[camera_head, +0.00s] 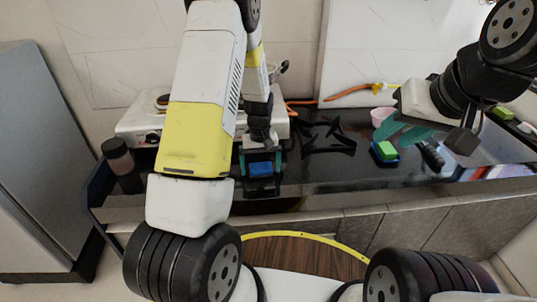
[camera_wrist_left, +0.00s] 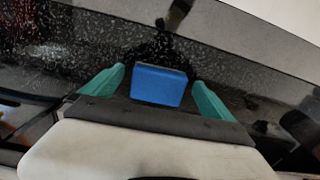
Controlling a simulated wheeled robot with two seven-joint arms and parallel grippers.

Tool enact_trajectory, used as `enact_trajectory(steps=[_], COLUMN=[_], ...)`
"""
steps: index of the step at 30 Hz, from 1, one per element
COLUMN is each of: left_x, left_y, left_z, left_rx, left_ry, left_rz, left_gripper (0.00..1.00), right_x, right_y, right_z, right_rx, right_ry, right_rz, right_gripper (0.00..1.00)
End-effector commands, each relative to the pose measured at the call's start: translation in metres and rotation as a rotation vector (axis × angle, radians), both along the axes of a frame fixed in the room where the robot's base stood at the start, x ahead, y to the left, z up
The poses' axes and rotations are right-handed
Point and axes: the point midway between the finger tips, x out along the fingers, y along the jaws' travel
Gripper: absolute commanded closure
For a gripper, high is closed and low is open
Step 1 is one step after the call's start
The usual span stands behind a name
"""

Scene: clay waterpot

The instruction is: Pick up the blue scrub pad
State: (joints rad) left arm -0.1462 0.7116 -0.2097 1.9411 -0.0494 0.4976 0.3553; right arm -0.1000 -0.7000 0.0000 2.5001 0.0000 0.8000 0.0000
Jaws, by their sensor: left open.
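The blue scrub pad (camera_wrist_left: 160,85) lies on the dark speckled counter, between the two teal fingers of my left gripper (camera_wrist_left: 160,90) in the left wrist view. A gap shows on each side of the pad, so the fingers are open around it and not pressed on it. In the head view the blue pad (camera_head: 261,169) shows just below my left gripper (camera_head: 262,160), near the counter's front edge. My right gripper (camera_head: 401,133) is over the right part of the counter with its teal fingers apart and nothing seen between them.
A green block on a blue piece (camera_head: 385,152) sits on the counter below my right gripper. A pink cup (camera_head: 381,116) stands behind it. A white stove (camera_head: 143,121) is at the back left, with a dark jar (camera_head: 119,158) beside it. A black rack-like object (camera_head: 328,138) lies mid-counter.

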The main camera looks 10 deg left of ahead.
Motion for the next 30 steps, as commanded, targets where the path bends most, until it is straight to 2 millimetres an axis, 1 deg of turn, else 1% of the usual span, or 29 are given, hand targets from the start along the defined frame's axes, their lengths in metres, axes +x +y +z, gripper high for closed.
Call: enact_trajectory(steps=[4,8,9,11,12,14,23,26,30], left_x=[0.0,0.0,0.0,0.0,0.0,0.0,0.0,0.0,0.001], left_y=[0.0,0.0,0.0,0.0,0.0,0.0,0.0,0.0,-0.001], left_z=[0.0,0.0,0.0,0.0,0.0,0.0,0.003,0.008,0.023], left_rx=[0.0,0.0,0.0,0.0,0.0,0.0,0.0,0.0,0.0], left_ry=[0.0,0.0,0.0,0.0,0.0,0.0,0.0,0.0,-0.003], left_rz=[0.0,-0.001,-0.001,-0.001,-0.001,-0.001,-0.001,-0.001,-0.002], left_gripper=[0.02,0.27,0.35,0.47,0.55,0.66,0.66,0.66,0.66], right_x=[0.0,0.0,0.0,0.0,0.0,0.0,0.0,0.0,0.0], right_y=[0.0,0.0,0.0,0.0,0.0,0.0,0.0,0.0,0.0], right_z=[0.0,0.0,0.0,0.0,0.0,0.0,0.0,0.0,0.0], right_rx=[0.0,0.0,0.0,0.0,0.0,0.0,0.0,0.0,0.0], right_ry=[0.0,0.0,0.0,0.0,0.0,0.0,0.0,0.0,0.0], right_rz=[0.0,0.0,0.0,0.0,0.0,0.0,0.0,0.0,0.0], right_gripper=[0.64,0.64,0.64,0.64,0.64,0.64,0.64,0.64,0.64])
